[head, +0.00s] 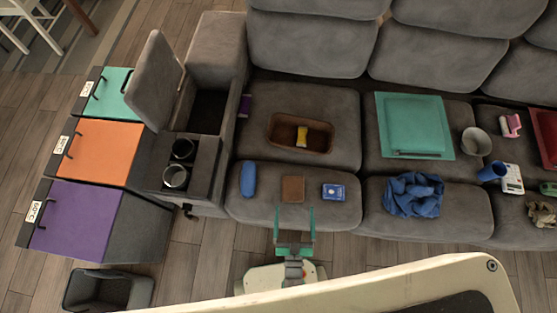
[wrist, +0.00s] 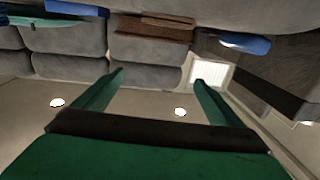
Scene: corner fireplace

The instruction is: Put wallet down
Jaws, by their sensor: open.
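The wallet looks to be the flat brown square (head: 292,189), lying on the front seat cushion of the grey sofa (head: 255,212). A blue rounded case lies to its left and a blue box to its right. My gripper (head: 295,211) is open and empty, just in front of the wallet, its two green fingers spread and pointing toward it. In the wrist view, the brown wallet (wrist: 150,36) shows beyond the gap between the open fingers (wrist: 158,80), apart from them.
The blue case (head: 248,179) and blue box (head: 333,191) flank the wallet closely. A brown tray (head: 272,138) holding a yellow item sits behind. A crumpled blue cloth (head: 413,195) lies right. Cup holders (head: 175,176) and coloured bins (head: 100,150) stand left. Bare cushion separates these items.

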